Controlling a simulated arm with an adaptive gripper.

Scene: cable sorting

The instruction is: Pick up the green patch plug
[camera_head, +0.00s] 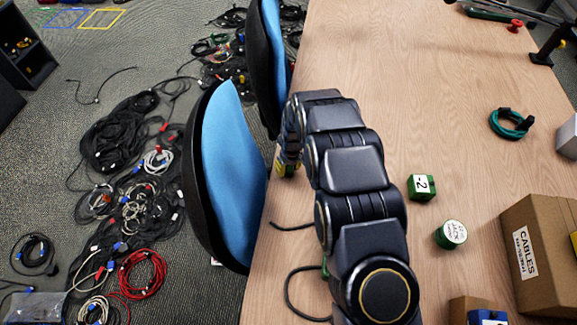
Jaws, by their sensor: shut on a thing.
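My gripper (287,160) is at the left edge of the table, pointing down and mostly hidden by my own arm. It is shut on a small yellow and green thing (284,169), of which only a little shows. I cannot tell for certain whether this is the green patch plug. A green block marked "-2" (421,187) and a round green piece with a white label (451,234) stand on the table right of my arm. A small green bit (325,268) shows beside my arm, near a black cable (291,292).
Two blue and black chairs (232,160) stand against the table's left edge, close to my gripper. A green cable coil (511,123) and a cardboard box labelled "CABLES" (545,225) are at the right. The upper middle of the wooden table (400,60) is clear. Tangled cables cover the floor.

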